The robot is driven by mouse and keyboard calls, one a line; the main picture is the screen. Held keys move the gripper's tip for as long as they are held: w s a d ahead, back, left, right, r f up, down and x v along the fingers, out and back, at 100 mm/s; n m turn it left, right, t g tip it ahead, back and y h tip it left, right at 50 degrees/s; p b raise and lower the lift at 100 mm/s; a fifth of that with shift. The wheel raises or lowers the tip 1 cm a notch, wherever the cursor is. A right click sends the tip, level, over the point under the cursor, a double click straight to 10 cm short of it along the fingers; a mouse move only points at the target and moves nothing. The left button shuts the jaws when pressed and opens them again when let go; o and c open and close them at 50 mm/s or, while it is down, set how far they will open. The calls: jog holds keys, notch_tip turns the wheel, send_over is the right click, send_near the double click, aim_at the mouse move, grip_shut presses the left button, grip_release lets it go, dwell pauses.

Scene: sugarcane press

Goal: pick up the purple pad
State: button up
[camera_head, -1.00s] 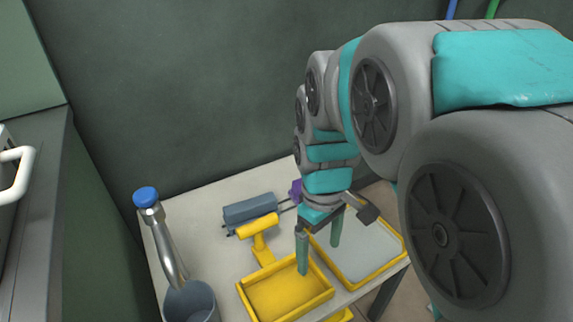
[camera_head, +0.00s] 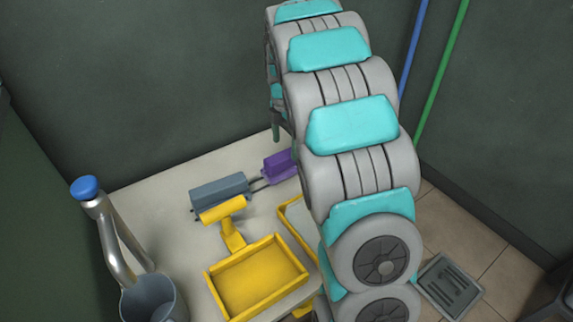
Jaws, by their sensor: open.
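The purple pad (camera_head: 277,167) lies toward the back of the pale table, just right of a grey-blue block. My arm hides its right end. Thin dark rods show between the pad and the block. My gripper (camera_head: 280,124) is open, behind and above the pad in the picture, close to the back wall. Its fingers point down and are partly hidden by my arm. I see nothing between them, and a gap shows between the gripper and the pad.
The grey-blue block (camera_head: 219,192) lies left of the pad. A yellow tool (camera_head: 224,211) and a yellow tray (camera_head: 256,279) are in front. A second yellow-rimmed tray (camera_head: 297,220) is partly behind my arm. A metal piece with a blue cap (camera_head: 84,187) and a grey cup (camera_head: 150,299) stand left.

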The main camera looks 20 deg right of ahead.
aim_at(287, 161)
jog(key=f, duration=0.7)
jog(key=shift+d+f, duration=0.2)
jog(key=shift+f, duration=0.05)
jog(key=shift+c, duration=0.2)
jog(key=shift+r, duration=0.1)
jog(key=c, duration=1.2)
